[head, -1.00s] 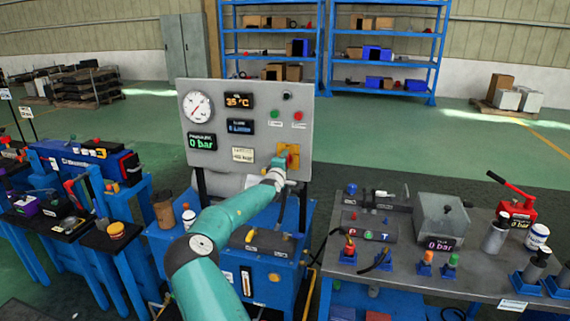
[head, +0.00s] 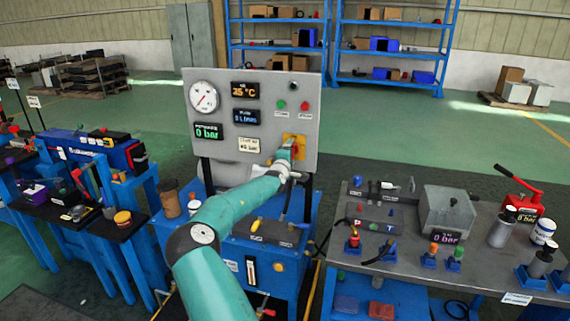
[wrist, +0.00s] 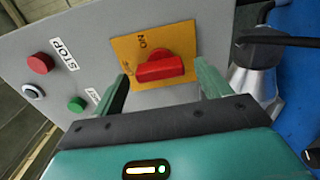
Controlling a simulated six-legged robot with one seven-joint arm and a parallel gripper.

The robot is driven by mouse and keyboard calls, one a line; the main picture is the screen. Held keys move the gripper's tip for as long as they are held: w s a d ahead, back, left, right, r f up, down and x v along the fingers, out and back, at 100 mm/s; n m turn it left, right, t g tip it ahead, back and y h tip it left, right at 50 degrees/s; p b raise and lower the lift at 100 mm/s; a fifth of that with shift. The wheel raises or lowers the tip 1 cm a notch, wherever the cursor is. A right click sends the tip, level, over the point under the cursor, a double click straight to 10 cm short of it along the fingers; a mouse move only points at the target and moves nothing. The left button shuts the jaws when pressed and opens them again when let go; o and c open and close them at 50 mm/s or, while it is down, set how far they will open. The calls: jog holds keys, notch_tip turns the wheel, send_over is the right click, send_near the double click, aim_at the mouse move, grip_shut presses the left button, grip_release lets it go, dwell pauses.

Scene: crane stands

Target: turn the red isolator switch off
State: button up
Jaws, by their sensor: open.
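The red isolator switch (wrist: 160,66) sits on a yellow plate (wrist: 126,47) marked ON, on the grey control panel (wrist: 95,20). In the wrist view its handle lies roughly crosswise between my fingers. My gripper (wrist: 165,88) is open, with one green finger on each side of the handle and apparent gaps to it. I cannot tell how deep the fingertips reach around it. In the head view my gripper (head: 287,158) is in front of the yellow plate (head: 296,139) at the panel's lower right, and my arm hides most of the switch.
A red STOP button (wrist: 40,63) and a green button (wrist: 76,103) are on the same panel. A silver cylindrical part (wrist: 254,78) stands close to the right finger. A grey bench (head: 400,262) with hydraulic parts is at the right.

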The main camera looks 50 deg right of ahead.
jog(key=v, duration=1.3)
jog(key=shift+d, duration=0.1)
jog(key=s+a+f+m+g+y, duration=0.25)
jog(key=a+f+m+y, duration=0.4)
jog(key=a, duration=0.35)
jog(key=s+a+r+t+y, duration=0.15)
jog(key=a+y, duration=0.45)
jog(key=a, duration=1.1)
jog(key=s+a+r+y, duration=0.2)
jog(key=s+a+r, duration=0.15)
jog(key=a, duration=0.45)
jog(key=s+a+r+y, duration=0.2)
jog(key=s+a+r, duration=0.15)
jog(key=a, duration=0.55)
jog(key=s+a+r+n, duration=0.1)
jog(key=s+a+r, duration=0.2)
jog(key=s+a, duration=0.6)
jog(key=s, duration=0.4)
jog(key=shift+s+a+r+n, duration=0.25)
jog(key=shift+a+r+n, duration=0.05)
jog(key=shift+r+n, duration=0.05)
